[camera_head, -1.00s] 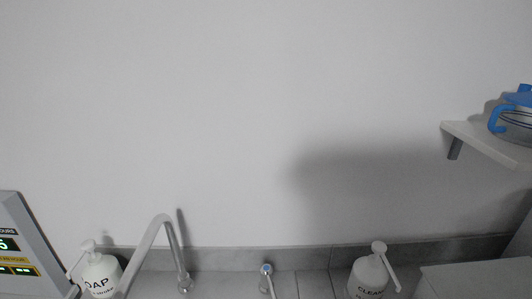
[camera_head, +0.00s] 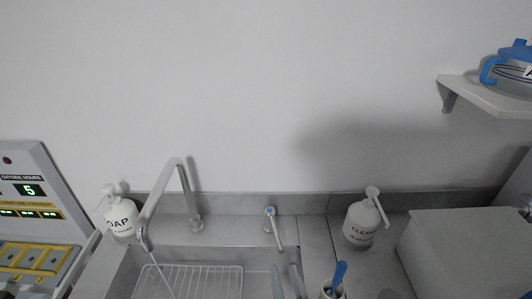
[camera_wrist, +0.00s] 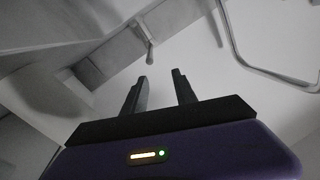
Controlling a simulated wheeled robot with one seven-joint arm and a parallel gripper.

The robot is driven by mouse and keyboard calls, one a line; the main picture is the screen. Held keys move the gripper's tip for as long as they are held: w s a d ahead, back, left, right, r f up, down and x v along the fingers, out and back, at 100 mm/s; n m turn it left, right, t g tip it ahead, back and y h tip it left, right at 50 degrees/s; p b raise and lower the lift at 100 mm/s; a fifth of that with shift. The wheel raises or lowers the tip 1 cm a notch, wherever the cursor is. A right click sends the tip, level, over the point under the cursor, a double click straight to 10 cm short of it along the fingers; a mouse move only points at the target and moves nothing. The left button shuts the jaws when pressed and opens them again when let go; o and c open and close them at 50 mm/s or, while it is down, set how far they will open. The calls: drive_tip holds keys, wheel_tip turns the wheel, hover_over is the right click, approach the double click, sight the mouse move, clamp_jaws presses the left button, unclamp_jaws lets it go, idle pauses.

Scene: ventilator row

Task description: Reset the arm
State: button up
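My gripper (camera_wrist: 163,80) shows in the wrist view, with its two dark fingers apart and nothing between them. Beyond the fingertips is a pale wall, with the tap (camera_wrist: 262,70) to the right and the small tap lever (camera_wrist: 148,48) above. A soft dark shadow lies on the wall there.
A sink with a wire rack (camera_head: 195,280) and a tall tap (camera_head: 165,195) is at lower left. A soap bottle (camera_head: 120,218) and a cleaner bottle (camera_head: 362,222) flank it. A grey box (camera_head: 470,250) stands right, a shelf (camera_head: 480,95) above. A yellow-grey panel (camera_head: 35,205) is left.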

drive_tip(key=s+d+r, duration=0.1)
drive_tip(key=s+d, duration=0.2)
drive_tip(key=s, duration=0.2)
drive_tip(key=s+d+r+h, duration=0.1)
drive_tip(key=s+d, duration=0.2)
drive_tip(key=s, duration=0.2)
drive_tip(key=s+d+r+h+b, duration=0.1)
drive_tip(key=s+d, duration=0.2)
drive_tip(key=s, duration=0.2)
drive_tip(key=shift+d+r+m, duration=0.1)
drive_tip(key=shift+d+m, duration=0.05)
drive_tip(key=shift+m, duration=0.25)
drive_tip(key=s+d+r+n+g+h+b, duration=0.1)
drive_tip(key=s+d, duration=0.4)
drive_tip(key=s, duration=0.7)
drive_tip(key=shift+s+r+n+g, duration=0.4)
drive_tip(key=shift+n+g, duration=0.1)
drive_tip(key=shift+g+h, duration=0.3)
drive_tip(key=shift+g, duration=0.3)
drive_tip(key=s, duration=0.2)
drive_tip(key=s+d+f, duration=0.1)
drive_tip(key=s, duration=0.1)
drive_tip(key=shift+d, duration=0.1)
drive_tip(key=shift+s+f, duration=0.1)
drive_tip(key=shift+s, duration=0.05)
